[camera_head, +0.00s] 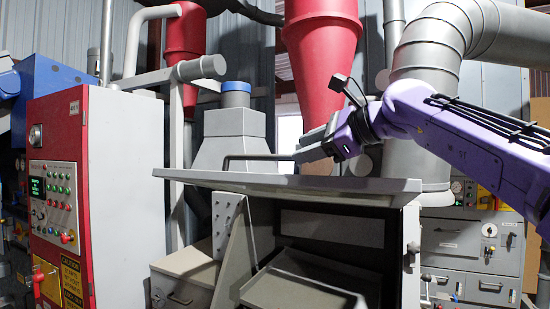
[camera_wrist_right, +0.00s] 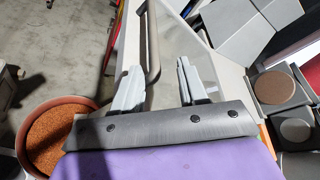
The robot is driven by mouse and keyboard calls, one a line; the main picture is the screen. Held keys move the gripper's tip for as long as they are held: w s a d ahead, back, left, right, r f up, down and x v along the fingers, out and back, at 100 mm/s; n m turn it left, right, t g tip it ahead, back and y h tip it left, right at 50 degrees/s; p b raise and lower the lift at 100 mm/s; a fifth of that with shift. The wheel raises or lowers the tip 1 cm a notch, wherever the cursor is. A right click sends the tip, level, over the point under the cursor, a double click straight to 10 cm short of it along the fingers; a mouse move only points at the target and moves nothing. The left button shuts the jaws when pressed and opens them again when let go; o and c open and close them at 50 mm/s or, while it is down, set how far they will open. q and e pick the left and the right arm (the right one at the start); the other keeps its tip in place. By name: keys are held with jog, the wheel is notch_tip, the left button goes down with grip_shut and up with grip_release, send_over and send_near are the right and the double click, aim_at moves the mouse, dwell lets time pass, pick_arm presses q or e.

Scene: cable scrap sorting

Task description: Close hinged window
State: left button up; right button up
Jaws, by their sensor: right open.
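The hinged window (camera_head: 290,182) is a grey panel swung up to nearly level above the dark opening of the machine. Its thin bar handle (camera_head: 250,157) stands up from the panel's upper face. My right gripper (camera_head: 302,155) is just above the panel at the right end of the handle. In the right wrist view the gripper (camera_wrist_right: 160,68) is open, and the handle (camera_wrist_right: 152,35) reaches in between its fingers, nearer the left finger. I cannot tell whether they touch. The panel (camera_wrist_right: 197,50) lies beyond the fingers. My left gripper is not in view.
A red and grey control cabinet (camera_head: 125,190) stands at the left. A red cone (camera_head: 318,60) and a thick grey duct (camera_head: 425,50) are behind the window. A grey tray (camera_head: 305,285) lies below the opening. A round bin of orange granules (camera_wrist_right: 60,135) is on the floor.

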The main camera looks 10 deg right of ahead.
aim_at(279, 156)
jog(key=a, duration=0.1)
jog(key=w+a+p, duration=0.1)
jog(key=a, duration=0.2)
jog(key=shift+w+a+f, duration=0.1)
jog(key=shift+w+f, duration=0.15)
jog(key=shift+w, duration=0.05)
jog(key=x, duration=0.2)
jog(key=p+x, duration=0.1)
jog(key=shift+w+f, duration=0.2)
jog(key=shift+w, duration=0.2)
jog(key=shift+w+f, duration=0.15)
jog(key=shift+w, duration=0.1)
jog(key=shift+s+d, duration=0.25)
jog(key=shift+s, duration=0.05)
jog(key=shift+a, duration=0.15)
grip_shut()
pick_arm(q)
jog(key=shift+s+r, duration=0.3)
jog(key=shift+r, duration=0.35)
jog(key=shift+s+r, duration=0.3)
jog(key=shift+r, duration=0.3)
